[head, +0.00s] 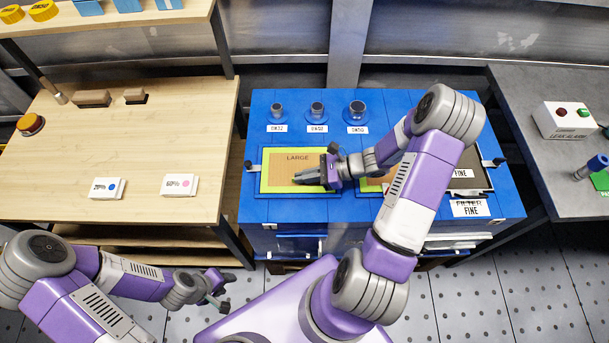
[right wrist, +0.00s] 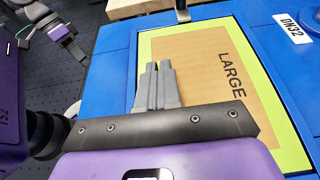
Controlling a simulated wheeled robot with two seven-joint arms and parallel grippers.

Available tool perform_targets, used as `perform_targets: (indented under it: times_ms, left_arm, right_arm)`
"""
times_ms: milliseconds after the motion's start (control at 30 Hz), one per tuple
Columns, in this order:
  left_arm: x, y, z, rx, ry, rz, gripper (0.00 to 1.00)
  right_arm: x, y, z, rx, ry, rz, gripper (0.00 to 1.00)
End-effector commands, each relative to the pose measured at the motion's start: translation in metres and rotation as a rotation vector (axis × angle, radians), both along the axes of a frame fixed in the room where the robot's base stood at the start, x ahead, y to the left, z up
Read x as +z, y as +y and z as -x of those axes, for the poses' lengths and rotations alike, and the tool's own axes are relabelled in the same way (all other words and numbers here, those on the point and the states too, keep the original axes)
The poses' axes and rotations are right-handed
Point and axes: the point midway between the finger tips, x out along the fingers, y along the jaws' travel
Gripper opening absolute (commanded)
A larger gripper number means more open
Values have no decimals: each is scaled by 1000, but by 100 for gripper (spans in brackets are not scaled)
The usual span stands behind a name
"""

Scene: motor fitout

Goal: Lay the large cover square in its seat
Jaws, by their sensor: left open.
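A tan rectangle marked LARGE (head: 292,164) with a yellow-green border lies in the top of the blue cabinet, at its left. It also shows in the right wrist view (right wrist: 208,70), with a thin pale edge around the border. I cannot tell whether this is the large cover or the seat's floor. My right gripper (head: 298,177) is over its lower right part, fingers pointing left. In the right wrist view its fingers (right wrist: 158,80) are together, with nothing visible between them. I cannot tell whether they touch the panel. My left gripper (head: 217,286) is open and empty, low in front of the wooden bench.
The blue cabinet (head: 258,120) carries several round fittings at its back and small clamps at its sides. A smaller tan panel (head: 372,186) and a FINE filter (head: 462,174) lie to the right. The wooden bench (head: 150,140) stands left, the grey table (head: 535,100) right.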

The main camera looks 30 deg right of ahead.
Motion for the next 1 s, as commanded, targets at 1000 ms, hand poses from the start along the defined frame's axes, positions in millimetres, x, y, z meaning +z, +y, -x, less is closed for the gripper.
perform_targets:
  times_ms: [1000]
  left_arm:
    - [13,0,0,0,0,0,43]
  right_arm:
    - [26,-54,32,-2,-1,3,33]
